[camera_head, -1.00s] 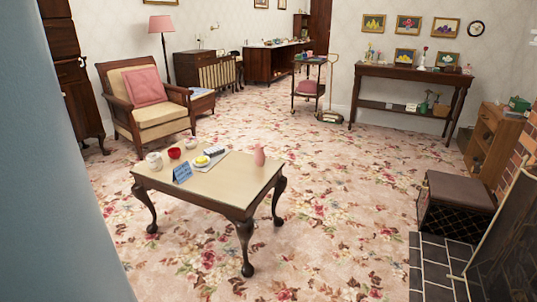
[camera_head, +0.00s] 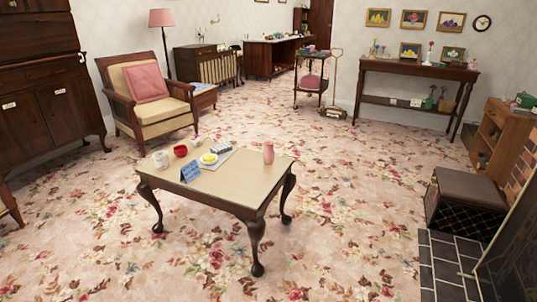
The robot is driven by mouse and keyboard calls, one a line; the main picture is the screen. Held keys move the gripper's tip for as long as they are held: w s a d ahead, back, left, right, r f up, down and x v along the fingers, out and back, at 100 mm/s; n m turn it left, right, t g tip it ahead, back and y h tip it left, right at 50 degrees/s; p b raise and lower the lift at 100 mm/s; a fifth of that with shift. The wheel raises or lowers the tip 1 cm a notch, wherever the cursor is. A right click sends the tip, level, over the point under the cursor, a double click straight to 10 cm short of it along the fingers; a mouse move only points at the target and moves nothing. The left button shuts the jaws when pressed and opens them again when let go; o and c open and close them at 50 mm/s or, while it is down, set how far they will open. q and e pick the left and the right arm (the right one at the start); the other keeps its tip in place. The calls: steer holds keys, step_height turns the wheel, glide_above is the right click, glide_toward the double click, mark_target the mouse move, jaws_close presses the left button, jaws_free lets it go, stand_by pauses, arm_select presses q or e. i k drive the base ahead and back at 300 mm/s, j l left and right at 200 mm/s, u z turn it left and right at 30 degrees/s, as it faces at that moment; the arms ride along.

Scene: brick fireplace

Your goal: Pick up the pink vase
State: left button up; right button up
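The pink vase (camera_head: 268,153) stands upright near the far right corner of the low coffee table (camera_head: 235,190). The table has a pale top and dark curved legs. The vase is clear of the other things on the table. Neither of my grippers shows in the head view.
On the table's left half are a white pot (camera_head: 161,159), a red bowl (camera_head: 180,151), a blue sign (camera_head: 190,171) and a plate with something yellow (camera_head: 208,158). An armchair (camera_head: 148,97) stands behind. A dark stool (camera_head: 466,202) is at right. The carpet around the table is open.

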mark_target(268, 154)
steer(key=i+j+z, duration=0.2)
steer(key=i+j, duration=1.05)
